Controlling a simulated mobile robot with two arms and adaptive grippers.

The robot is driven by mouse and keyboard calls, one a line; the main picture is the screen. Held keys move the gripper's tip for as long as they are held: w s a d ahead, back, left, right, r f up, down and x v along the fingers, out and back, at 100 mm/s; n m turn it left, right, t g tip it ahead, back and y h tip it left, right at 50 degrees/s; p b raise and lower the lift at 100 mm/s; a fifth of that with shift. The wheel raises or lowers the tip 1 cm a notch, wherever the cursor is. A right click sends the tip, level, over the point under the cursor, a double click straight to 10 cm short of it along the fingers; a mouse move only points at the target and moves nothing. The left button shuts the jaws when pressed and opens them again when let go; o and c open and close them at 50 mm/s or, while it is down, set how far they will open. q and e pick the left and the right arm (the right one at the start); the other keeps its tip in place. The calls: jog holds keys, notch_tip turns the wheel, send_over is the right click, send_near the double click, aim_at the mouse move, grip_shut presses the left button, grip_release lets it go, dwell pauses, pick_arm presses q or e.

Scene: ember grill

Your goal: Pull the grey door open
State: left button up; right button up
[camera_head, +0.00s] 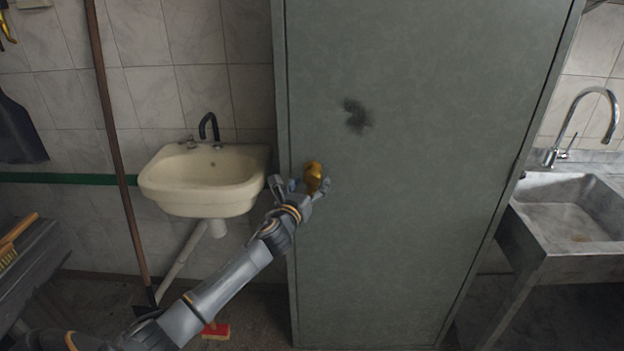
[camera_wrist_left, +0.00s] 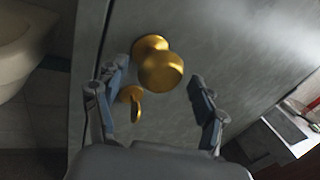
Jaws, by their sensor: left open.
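The grey door (camera_head: 420,200) looks shut in its frame and has a dark smudge on its upper part. Its round brass knob (camera_head: 313,176) is near the left edge; in the left wrist view the knob (camera_wrist_left: 160,68) is ahead, between and just beyond the fingers. A small brass piece (camera_wrist_left: 132,98) sits below the knob on the door. My left gripper (camera_head: 298,185) is at the knob; in the left wrist view the gripper (camera_wrist_left: 155,92) is open, with a finger on either side and gaps to the knob. My right gripper is not in view.
A cream washbasin (camera_head: 205,180) hangs on the tiled wall left of the door. A stone sink (camera_head: 570,205) with a tap stands to the right. A long brown pole (camera_head: 113,140) leans at the left. A red brush (camera_head: 216,330) lies on the floor.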

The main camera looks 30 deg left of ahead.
pick_arm(q)
jog(key=shift+x, duration=0.75)
grip_shut()
